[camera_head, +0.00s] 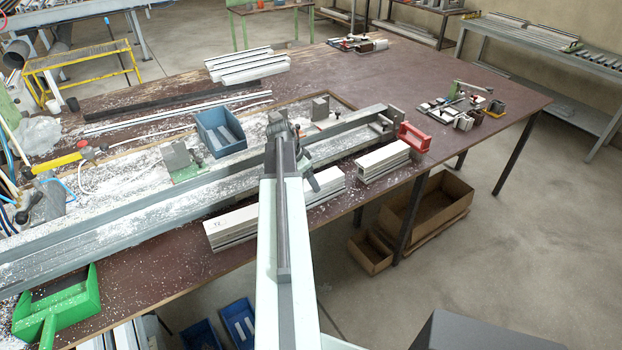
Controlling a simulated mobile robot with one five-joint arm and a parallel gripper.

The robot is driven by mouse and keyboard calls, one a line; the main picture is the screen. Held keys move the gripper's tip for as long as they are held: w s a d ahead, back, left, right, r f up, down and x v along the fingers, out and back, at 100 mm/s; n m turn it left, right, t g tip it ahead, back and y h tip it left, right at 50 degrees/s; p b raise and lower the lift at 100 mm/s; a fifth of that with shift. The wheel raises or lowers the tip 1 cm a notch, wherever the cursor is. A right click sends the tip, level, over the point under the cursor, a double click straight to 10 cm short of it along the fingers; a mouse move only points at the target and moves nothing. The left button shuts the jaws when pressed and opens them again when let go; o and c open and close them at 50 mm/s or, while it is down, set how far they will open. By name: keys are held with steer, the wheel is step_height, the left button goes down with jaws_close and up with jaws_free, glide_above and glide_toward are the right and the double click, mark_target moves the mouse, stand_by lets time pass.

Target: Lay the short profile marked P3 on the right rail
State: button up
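Three short white profile pieces or stacks lie along the bench's near edge: a left one (235,226), a middle one (328,185) partly behind my arm, and a right one (385,161). No P3 mark is legible, so I cannot tell which is P3. A long grey metal rail (130,233) runs from lower left to upper right behind them; my arm crosses in front of it. I cannot tell which part is the right rail. My gripper (281,128) is at the arm's far end, over the rail area. Its fingers are not clear, and no held profile is visible.
A blue bin (220,132) and grey clamp blocks (177,156) stand behind the rail. A red block (414,137) is by its right end. A green dustpan (58,306) lies at front left. The brown bench top (420,75) has free room toward the back right.

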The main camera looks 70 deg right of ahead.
steer(key=p+v, duration=0.4)
steer(key=v, duration=0.2)
steer(key=shift+r+p, duration=0.3)
steer(key=shift+r, duration=0.1)
steer(key=shift+a+r, duration=0.15)
steer(key=shift+r, duration=0.1)
steer(key=shift+w, duration=0.1)
steer(key=shift+f, duration=0.1)
